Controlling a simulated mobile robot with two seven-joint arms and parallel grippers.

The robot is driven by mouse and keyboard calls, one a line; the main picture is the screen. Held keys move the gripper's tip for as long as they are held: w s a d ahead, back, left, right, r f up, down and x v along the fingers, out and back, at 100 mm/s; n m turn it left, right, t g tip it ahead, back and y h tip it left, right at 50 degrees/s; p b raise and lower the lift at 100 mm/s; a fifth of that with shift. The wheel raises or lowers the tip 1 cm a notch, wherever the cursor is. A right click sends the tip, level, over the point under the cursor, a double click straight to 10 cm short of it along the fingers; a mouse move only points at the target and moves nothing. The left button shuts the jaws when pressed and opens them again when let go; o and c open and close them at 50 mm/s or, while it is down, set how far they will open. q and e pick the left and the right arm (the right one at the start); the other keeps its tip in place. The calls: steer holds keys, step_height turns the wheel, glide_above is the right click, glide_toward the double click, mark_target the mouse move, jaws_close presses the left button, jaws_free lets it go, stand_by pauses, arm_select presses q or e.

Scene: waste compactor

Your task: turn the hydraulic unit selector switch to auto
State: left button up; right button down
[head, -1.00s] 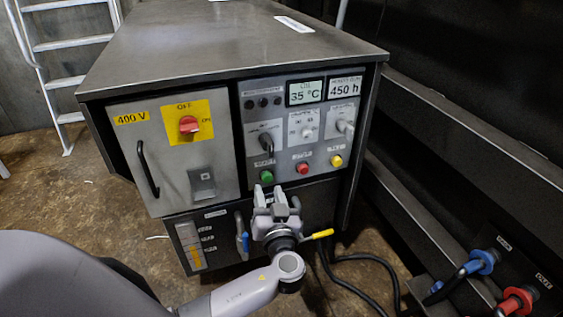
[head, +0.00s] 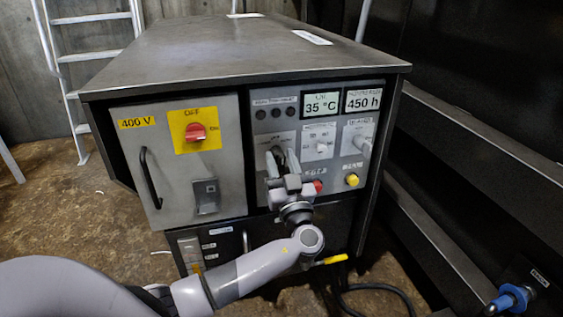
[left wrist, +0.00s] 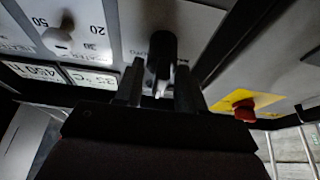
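The control panel (head: 333,150) on the cabinet front carries three selector switches; their small labels are hard to read. The left selector switch is mostly hidden behind my left gripper (head: 278,163) in the head view. In the left wrist view its dark knob (left wrist: 162,52) stands between the two fingertips of my left gripper (left wrist: 158,84). The fingers are open, one on each side of the knob, with a thin gap visible; contact cannot be told. The middle selector (head: 321,147) and right selector (head: 363,145) are clear of the gripper. My right gripper is not in view.
Left of the panel is a 400 V door with a red main switch (head: 195,132) and black handle (head: 150,178). A red button (head: 318,186) and yellow button (head: 352,180) sit below the selectors. A yellow-handled valve (head: 332,260) is underneath. Dark rails (head: 470,150) stand at right.

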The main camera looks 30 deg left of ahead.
arm_select(q)
steer(key=c, duration=0.7)
